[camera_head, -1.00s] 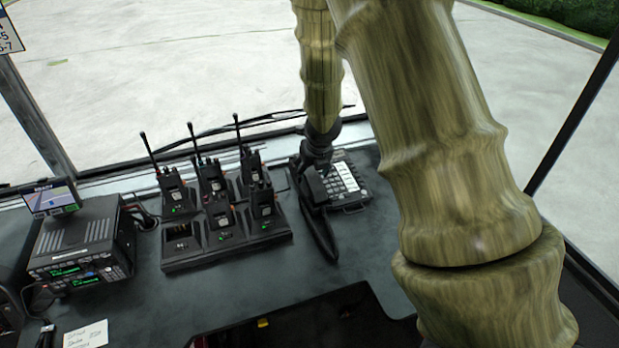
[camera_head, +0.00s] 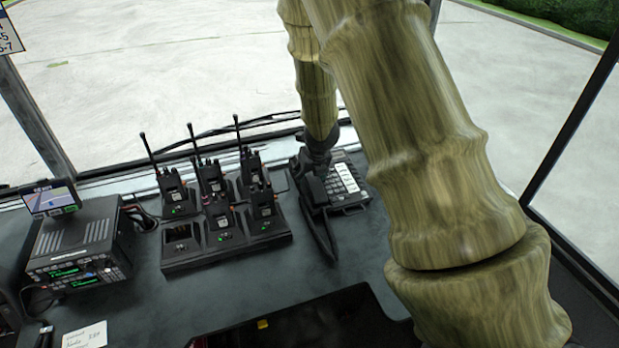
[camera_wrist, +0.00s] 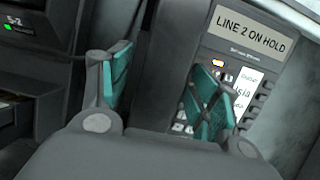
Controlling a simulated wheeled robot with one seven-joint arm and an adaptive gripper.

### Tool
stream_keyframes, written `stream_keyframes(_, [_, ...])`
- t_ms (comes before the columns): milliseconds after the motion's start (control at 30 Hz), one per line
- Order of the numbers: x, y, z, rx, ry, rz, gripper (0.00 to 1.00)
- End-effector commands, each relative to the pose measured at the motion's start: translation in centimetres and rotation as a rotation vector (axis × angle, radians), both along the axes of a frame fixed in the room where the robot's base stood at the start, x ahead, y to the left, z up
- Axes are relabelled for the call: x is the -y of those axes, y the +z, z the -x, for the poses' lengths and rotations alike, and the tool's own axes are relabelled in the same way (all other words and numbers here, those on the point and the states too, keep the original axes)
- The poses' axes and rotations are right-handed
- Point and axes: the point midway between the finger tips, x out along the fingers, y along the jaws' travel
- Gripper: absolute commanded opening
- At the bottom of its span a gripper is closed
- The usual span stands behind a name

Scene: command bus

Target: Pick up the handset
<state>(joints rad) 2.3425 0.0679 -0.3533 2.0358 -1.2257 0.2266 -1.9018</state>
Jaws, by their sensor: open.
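The desk phone (camera_head: 350,188) stands on the dashboard right of the radio chargers, with its keypad and pale label panel showing. Its dark handset (camera_wrist: 165,62) runs lengthwise along the left side of the phone in the wrist view. My gripper (camera_wrist: 162,88) is open, with one teal-padded finger to the left of the handset and the other to its right, over the keypad edge. I cannot tell whether the pads touch it. In the head view my gripper (camera_head: 314,170) is low over the phone's left part and hides some of the handset.
Several handheld radios with upright antennas stand in a charger rack (camera_head: 250,240) just left of the phone. A radio unit (camera_head: 75,245) with a small screen is farther left. A dark tray or panel (camera_head: 300,322) lies in front. The windshield is behind.

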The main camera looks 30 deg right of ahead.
Motion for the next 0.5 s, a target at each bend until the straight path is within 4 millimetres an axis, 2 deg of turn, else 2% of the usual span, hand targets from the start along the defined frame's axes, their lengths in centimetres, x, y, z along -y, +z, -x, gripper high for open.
stream_keyframes(133, [0.02, -0.16, 0.02, 0.000, 0.000, 0.000, 0.61])
stream_keyframes(400, [-0.03, -0.18, 0.01, -0.001, 0.000, 0.000, 0.12])
stream_keyframes(433, [-0.04, -0.20, 0.02, -0.001, 0.000, 0.000, 0.09])
stream_keyframes(500, [-0.03, -0.19, 0.01, -0.001, 0.000, 0.000, 0.09])
